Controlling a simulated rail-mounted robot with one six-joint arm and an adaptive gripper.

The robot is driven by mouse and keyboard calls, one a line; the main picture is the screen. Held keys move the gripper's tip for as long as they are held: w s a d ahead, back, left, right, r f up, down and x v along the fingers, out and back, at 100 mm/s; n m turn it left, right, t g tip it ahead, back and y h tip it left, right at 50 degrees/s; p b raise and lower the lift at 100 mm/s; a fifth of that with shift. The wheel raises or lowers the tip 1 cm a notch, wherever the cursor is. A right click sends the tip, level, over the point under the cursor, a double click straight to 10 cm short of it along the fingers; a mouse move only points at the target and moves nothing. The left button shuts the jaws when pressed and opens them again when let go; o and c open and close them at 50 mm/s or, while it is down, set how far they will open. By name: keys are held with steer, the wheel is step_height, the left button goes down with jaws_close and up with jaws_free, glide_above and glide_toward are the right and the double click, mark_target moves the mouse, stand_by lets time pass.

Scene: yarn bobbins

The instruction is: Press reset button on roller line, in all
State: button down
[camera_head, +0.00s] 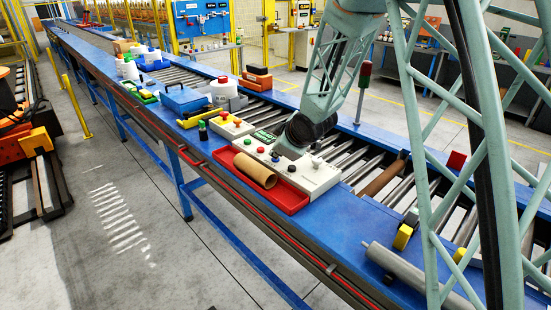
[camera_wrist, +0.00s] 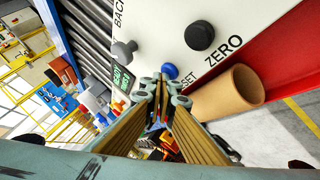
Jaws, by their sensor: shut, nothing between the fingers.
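The white control box (camera_head: 322,179) stands on the blue roller line, with several buttons on its top. In the wrist view its panel (camera_wrist: 240,15) carries a blue button (camera_wrist: 169,70) beside lettering that ends in "SET". A black button (camera_wrist: 200,36) by "ZERO" and a grey button (camera_wrist: 124,50) are also there. My gripper (camera_wrist: 161,86) is shut and empty, its tips overlapping the near edge of the blue button in view. I cannot tell whether they touch it. In the head view my wrist hides the gripper and part of the box.
A red tray (camera_head: 287,196) with a cardboard tube (camera_head: 256,170) lies beside the box. A second button box (camera_head: 230,126) stands further back. A green display (camera_wrist: 121,78) reading "READY" is on the panel. Metal rollers run behind the box, with a brown tube (camera_head: 382,178) on them.

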steer(key=shift+r, duration=0.2)
steer(key=shift+r+p, duration=0.75)
stand_by(0.4)
steer(key=shift+r+p, duration=2.05)
steer(key=shift+r, duration=0.45)
